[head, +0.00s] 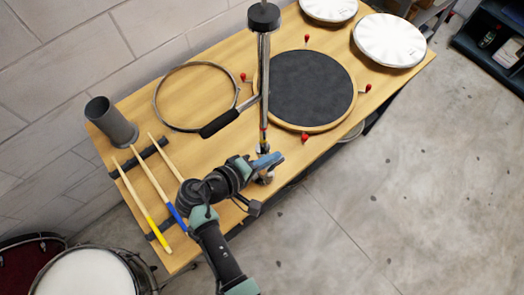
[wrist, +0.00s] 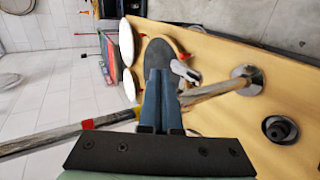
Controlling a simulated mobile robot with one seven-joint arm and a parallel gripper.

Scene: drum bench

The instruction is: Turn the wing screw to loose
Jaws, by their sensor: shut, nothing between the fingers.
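The wing screw (wrist: 184,71) is a pale metal piece on the side of the metal stand pole (wrist: 212,91), just right of my fingertips in the wrist view. My gripper (wrist: 160,72) has its blue-grey fingers shut together with nothing between them. The tips are close beside the wing screw; I cannot tell whether they touch it. In the head view my gripper (head: 274,160) is at the lower part of the upright pole (head: 265,80), near the bench's front edge. The wing screw is small and hard to make out there.
A round dark drum pad (head: 310,88) with red-tipped fittings lies behind the pole. A metal hoop (head: 157,98), a black-handled bar (head: 220,123), drumsticks (head: 138,198) and a grey cup (head: 110,120) are to the left. White drumheads (head: 390,42) lie at the right.

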